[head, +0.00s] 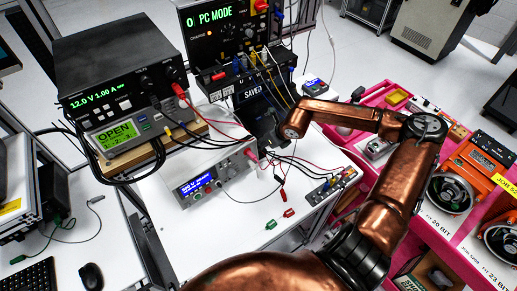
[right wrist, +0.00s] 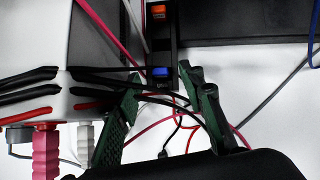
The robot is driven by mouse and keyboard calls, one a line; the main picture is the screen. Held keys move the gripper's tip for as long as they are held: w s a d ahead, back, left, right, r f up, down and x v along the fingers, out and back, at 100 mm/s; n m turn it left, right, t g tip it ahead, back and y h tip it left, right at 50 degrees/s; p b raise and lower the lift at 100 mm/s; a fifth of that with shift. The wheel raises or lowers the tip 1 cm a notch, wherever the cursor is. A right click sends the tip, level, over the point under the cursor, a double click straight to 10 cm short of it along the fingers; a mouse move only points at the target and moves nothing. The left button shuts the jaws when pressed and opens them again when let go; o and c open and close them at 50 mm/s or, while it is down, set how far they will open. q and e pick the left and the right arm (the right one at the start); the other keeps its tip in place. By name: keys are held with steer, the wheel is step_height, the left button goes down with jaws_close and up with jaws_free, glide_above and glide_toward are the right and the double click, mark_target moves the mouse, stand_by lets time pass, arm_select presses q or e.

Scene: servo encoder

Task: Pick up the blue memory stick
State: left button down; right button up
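The blue memory stick (right wrist: 160,72) shows as a small blue block in a narrow black strip (right wrist: 161,43) in the right wrist view. An orange block (right wrist: 158,11) sits farther up the same strip. My right gripper (right wrist: 159,79) has its green fingers spread, one on each side of the strip's lower end near the blue stick. I cannot tell whether the fingers touch it. In the head view the stick cannot be made out behind my copper right arm and the equipment. My left gripper is out of view.
Black, red and pink cables cross near the right fingers. The bench holds a black power supply (head: 117,62), a PC MODE unit (head: 214,45) and a small meter (head: 213,180). Pink trays (head: 462,225) lie at right.

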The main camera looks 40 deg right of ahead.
steer(key=shift+x, duration=1.2)
steer(key=shift+c, duration=0.7)
steer(key=c, duration=0.7)
